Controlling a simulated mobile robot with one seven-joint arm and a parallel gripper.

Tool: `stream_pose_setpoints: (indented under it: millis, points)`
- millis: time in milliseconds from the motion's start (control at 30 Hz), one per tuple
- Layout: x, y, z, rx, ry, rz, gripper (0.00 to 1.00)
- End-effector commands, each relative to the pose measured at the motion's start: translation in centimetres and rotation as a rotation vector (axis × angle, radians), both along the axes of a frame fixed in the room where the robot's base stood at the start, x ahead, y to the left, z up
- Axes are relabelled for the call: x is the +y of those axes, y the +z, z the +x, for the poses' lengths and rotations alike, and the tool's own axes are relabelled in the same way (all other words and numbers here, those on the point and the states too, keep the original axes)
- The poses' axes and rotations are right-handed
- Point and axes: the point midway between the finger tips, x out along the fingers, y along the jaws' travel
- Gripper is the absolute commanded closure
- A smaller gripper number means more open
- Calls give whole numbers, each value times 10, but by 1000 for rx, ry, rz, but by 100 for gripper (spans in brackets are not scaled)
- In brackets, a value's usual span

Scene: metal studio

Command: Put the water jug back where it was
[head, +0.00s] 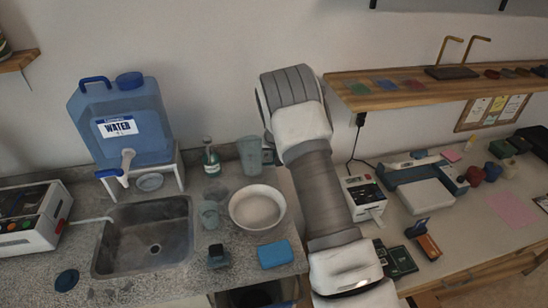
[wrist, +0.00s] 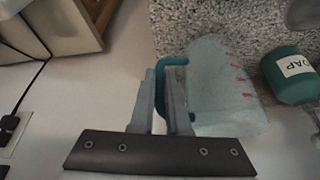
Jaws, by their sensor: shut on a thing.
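The water jug (head: 249,155) is a translucent blue-green measuring jug. In the head view it is at the back of the stone counter, left of my arm, close to the wall. In the wrist view the jug (wrist: 222,88) shows red marks on its side and a teal handle (wrist: 165,88). My gripper (wrist: 163,82) is shut on that handle. My arm hides most of the gripper in the head view, and I cannot tell whether the jug's base touches the counter.
A green soap bottle (head: 211,157), a white bowl (head: 257,208) and a glass (head: 208,214) stand near the jug. Further left are the sink (head: 150,245) and a blue water container (head: 122,120) on a stand. A wooden shelf (head: 430,88) and a label printer (head: 363,197) are to the right.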

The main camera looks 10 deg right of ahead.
Motion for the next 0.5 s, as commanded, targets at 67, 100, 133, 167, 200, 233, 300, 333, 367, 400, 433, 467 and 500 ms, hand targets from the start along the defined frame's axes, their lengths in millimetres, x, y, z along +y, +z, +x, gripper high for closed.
stream_pose_setpoints:
  millis: [67,100,133,167,200,233,300,333,367,400,433,467,500]
  points:
    - [0,-8,0,0,-1,0,100]
    - [0,-12,0,0,0,0,100]
    - [0,-13,0,-1,0,0,100]
    - [0,-13,0,-1,0,0,100]
    - [0,-13,1,-2,0,0,100]
    - [0,-13,1,-2,0,0,100]
    - [0,-13,0,-2,0,0,100]
    - [0,-13,1,-2,0,0,100]
    - [0,-13,1,-2,0,0,100]
    - [0,-15,0,-2,0,0,100]
    - [0,-16,0,-2,0,0,100]
    - [0,-17,0,-2,0,0,100]
    - [0,-17,0,-1,0,0,84]
